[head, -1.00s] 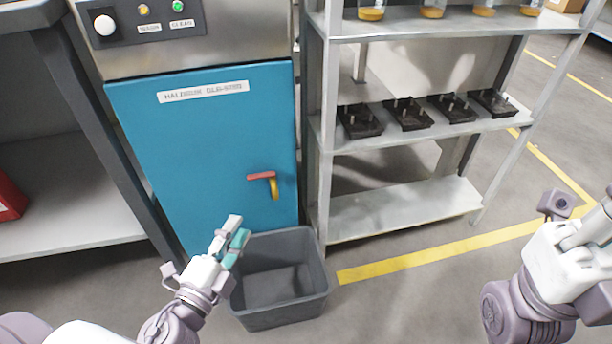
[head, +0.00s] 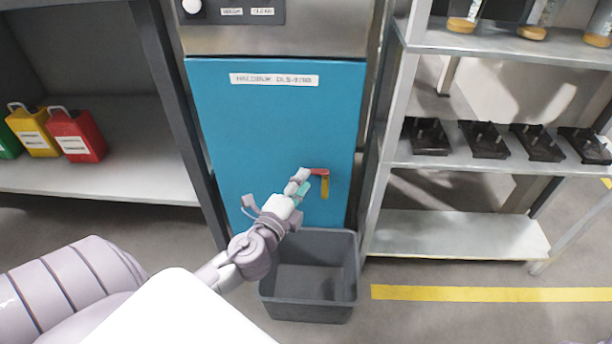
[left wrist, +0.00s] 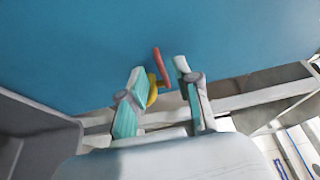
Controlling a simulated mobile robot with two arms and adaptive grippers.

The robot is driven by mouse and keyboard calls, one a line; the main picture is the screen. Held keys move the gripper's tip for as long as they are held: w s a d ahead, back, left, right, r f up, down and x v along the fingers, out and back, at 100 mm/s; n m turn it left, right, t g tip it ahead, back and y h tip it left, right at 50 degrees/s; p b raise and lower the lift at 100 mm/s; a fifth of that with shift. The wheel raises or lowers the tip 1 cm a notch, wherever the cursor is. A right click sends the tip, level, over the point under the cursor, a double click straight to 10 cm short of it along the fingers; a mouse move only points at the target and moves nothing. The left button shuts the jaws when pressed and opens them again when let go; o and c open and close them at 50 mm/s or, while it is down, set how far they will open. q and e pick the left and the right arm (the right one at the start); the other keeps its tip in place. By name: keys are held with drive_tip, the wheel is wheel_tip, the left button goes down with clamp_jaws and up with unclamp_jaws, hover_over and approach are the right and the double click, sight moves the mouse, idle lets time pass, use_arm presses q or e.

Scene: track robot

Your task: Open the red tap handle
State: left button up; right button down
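The tap has a red handle (head: 320,171) and a yellow spout (head: 325,187) and sits low on the blue cabinet door (head: 275,120). The handle lies horizontal in the head view. My left gripper (head: 302,182) is just left of the handle, its tips overlapping the handle's near end in the picture. In the left wrist view, the red handle (left wrist: 158,62) and yellow part (left wrist: 152,90) show between the two spread fingers (left wrist: 159,70). There is a gap at the handle's right side; I cannot tell whether a finger touches the tap. My right gripper is out of view.
A grey bin (head: 310,310) stands on the floor below the tap. A metal shelf rack (head: 455,235) with black trays (head: 487,140) stands right of the cabinet. Red (head: 76,135) and yellow (head: 34,130) canisters stand on the left shelf.

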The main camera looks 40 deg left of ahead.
sight(315, 172)
use_arm(q)
drive_tip(key=shift+w+a, duration=0.2)
drive_tip(key=shift+w, duration=1.05)
clamp_jaws()
